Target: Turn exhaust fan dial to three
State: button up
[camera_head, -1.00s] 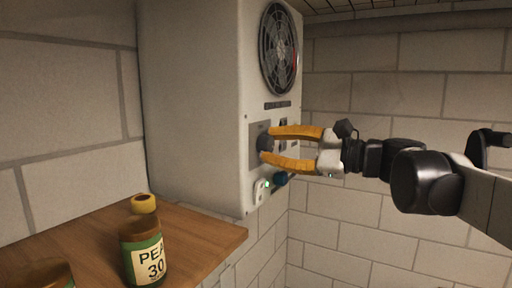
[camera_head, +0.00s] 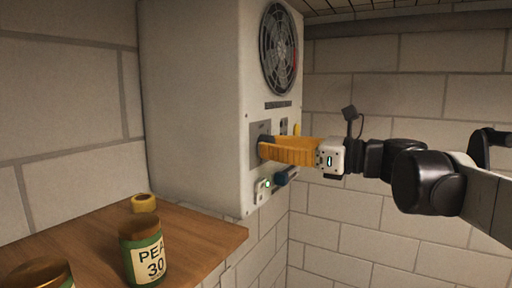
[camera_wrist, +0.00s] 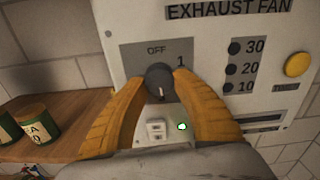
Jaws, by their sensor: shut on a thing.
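The exhaust fan dial (camera_wrist: 157,78) is a dark round knob on a grey plate (camera_wrist: 133,58) marked OFF above and 1 at upper right. A white mark on the knob points down in the wrist view. Other numbers on the plate are hidden by my fingers. My gripper (camera_wrist: 160,88) is shut on the dial, with one orange finger on each side. In the head view my gripper (camera_head: 268,148) reaches the plate from the right, one finger mostly hiding the other.
The white cabinet (camera_head: 190,110) carries a fan (camera_head: 278,49), a yellow button (camera_wrist: 296,64), a green-lit switch (camera_head: 262,190) and a blue part (camera_head: 286,177) below the dial. A wooden shelf (camera_head: 205,228) at lower left holds a PEA 30 jar (camera_head: 142,250) and another jar (camera_head: 40,274).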

jog(key=shift+m, duration=0.7)
jog(key=o, duration=1.2)
jog(key=shift+a, duration=0.1)
jog(key=v, duration=1.2)
